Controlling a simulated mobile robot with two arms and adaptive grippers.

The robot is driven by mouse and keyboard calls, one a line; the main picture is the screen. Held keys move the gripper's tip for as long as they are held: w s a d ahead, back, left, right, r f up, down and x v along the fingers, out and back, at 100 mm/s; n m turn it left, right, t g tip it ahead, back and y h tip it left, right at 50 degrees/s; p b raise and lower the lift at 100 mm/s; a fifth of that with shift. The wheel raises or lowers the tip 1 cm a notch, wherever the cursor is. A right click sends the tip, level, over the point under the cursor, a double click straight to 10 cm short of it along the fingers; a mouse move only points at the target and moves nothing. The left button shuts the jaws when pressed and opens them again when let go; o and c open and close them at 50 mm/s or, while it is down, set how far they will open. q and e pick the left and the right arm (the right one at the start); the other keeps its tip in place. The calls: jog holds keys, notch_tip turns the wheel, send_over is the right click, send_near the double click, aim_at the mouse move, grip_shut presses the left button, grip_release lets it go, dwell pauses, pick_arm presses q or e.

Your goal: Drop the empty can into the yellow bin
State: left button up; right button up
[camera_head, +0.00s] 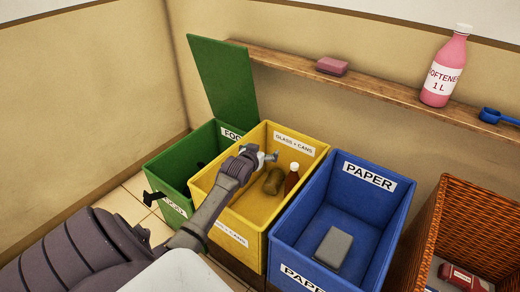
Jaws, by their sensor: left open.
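The yellow bin (228,216), labelled GLASS + CANS, stands open between a green and a blue bin. My left arm reaches in from the left, and my left gripper (266,156) is over the yellow bin's opening, open, with nothing seen between its fingers. Inside the bin, below and right of the fingers, is an olive-brown rounded object (273,182); it may be the can, but I cannot tell. A brown bottle with a white cap (291,179) stands beside it. My right gripper is not in view.
The green bin (170,163) has its lid raised (222,78). The blue PAPER bin (308,218) holds a grey block (333,249). A wicker basket (483,215) is at right. A shelf (385,88) behind holds a pink bottle (445,70), pink sponge (332,66) and blue scoop (492,116).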

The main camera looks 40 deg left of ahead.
pick_arm(q)
jog(key=v, duration=1.1)
jog(key=shift+s, duration=0.25)
jog(key=shift+d, duration=0.2)
